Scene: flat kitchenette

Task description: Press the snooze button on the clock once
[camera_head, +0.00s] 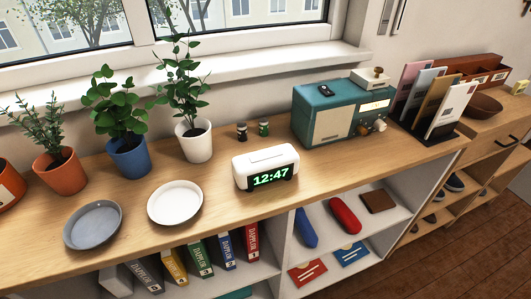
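The clock (265,167) is a white, rounded box with a dark display showing 12:47 in green digits. It stands upright on the wooden counter top, near the front edge, around the middle of the camera_head view. A long, flat, pale bar (267,155) lies on its top face and looks like the snooze button. Nothing covers the clock. My gripper is not in this view.
A white plate (175,203) and a grey plate (93,225) lie left of the clock. Potted plants, including a white pot (195,142), stand behind. A teal radio (325,118) stands behind right. Open shelves lie below the counter (225,208).

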